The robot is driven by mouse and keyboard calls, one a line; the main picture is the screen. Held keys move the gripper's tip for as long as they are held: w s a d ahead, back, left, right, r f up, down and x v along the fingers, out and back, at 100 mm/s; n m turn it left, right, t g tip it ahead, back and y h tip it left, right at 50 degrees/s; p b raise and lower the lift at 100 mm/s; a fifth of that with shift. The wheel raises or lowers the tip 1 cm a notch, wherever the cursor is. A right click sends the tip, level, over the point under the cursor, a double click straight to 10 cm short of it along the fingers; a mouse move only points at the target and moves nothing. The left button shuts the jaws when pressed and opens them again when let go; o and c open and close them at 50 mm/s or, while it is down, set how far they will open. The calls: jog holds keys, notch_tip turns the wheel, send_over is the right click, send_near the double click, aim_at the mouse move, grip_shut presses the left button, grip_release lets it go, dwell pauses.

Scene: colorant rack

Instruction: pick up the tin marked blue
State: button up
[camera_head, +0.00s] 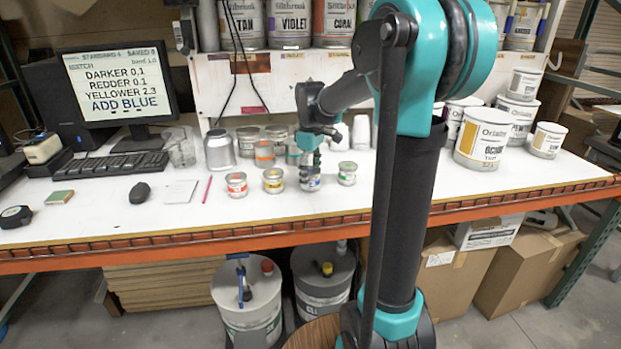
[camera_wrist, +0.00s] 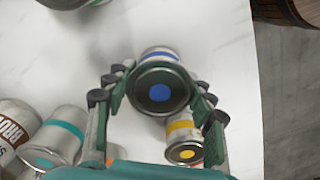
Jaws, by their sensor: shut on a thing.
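The tin marked blue (camera_head: 310,179) stands in the front row of small tins on the white bench, between the yellow-marked tin (camera_head: 273,180) and the green-marked tin (camera_head: 347,174). My gripper (camera_head: 308,160) is over it from above, small and partly blurred in the head view. In the wrist view the blue tin (camera_wrist: 160,93) shows its dark lid with a blue dot and lies between the two fingers of my gripper (camera_wrist: 158,98), which are shut on it. I cannot tell whether its base touches the bench.
The yellow-marked tin (camera_wrist: 184,143) is close beside the held tin in the wrist view. A red-marked tin (camera_head: 236,185) stands further left. A teal-banded tin (camera_wrist: 58,136) and other cans stand behind. The monitor (camera_head: 117,88) reads ADD BLUE.

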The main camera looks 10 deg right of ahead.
aim_at(310, 171)
notch_tip(310, 171, up, 20)
dwell(0.4)
jog(key=shift+a+f, duration=0.1)
